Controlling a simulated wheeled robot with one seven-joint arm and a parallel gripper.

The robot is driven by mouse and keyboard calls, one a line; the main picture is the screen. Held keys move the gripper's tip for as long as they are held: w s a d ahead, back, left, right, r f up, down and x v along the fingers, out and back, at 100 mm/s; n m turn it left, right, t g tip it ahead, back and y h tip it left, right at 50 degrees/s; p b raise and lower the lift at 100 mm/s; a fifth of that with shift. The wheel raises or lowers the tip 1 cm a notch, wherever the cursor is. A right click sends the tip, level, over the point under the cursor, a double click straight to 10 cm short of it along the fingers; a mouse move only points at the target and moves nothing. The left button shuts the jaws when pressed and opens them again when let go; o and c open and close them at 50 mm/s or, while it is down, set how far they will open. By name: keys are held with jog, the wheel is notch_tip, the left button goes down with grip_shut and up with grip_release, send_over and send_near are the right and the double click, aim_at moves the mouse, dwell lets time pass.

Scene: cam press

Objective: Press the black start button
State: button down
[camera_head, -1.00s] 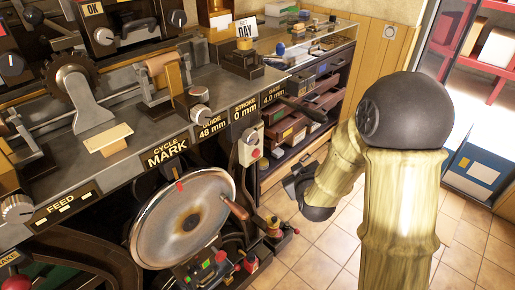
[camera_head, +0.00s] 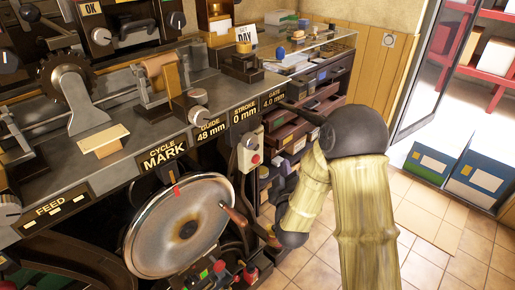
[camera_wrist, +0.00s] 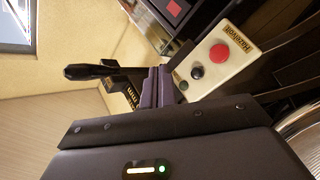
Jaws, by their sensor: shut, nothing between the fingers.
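A pale control box (camera_wrist: 222,58) with a large red button (camera_wrist: 220,53), a smaller black button (camera_wrist: 197,71) and a dark spot at its lower left end shows in the wrist view. The box (camera_head: 249,152) also hangs on the machine's front right in the head view, its red button (camera_head: 255,159) visible. My gripper (camera_wrist: 160,75) is shut and empty, its fingers just left of the black button in the wrist view. A gap to the box shows in the picture; its depth I cannot tell.
A disc wheel (camera_head: 180,226) with a wooden handle (camera_head: 234,215) stands below and left of the box. Open drawers (camera_head: 290,132) are behind my arm.

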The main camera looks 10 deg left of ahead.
jog(key=w+a+p, duration=0.1)
jog(key=w+a, duration=0.4)
jog(key=a, duration=0.1)
jog(key=shift+a, duration=0.25)
jog(key=shift+w, duration=0.1)
dwell(1.9)
jog(key=shift+w+a, duration=0.2)
jog(key=shift+a, duration=0.15)
jog(key=shift+w+a, duration=0.3)
jog(key=shift+a, duration=0.1)
dwell(0.9)
dwell(0.3)
jog(key=shift+s+d+b, duration=0.3)
jog(key=shift+s+d, duration=0.25)
jog(key=shift+d, duration=0.15)
jog(key=shift+s+d+b, duration=0.3)
jog(key=shift+s+d, duration=0.5)
jog(key=shift+d, duration=0.2)
jog(key=shift+s+d+b, duration=0.3)
jog(key=shift+s+d, duration=0.45)
jog(key=shift+d, duration=0.25)
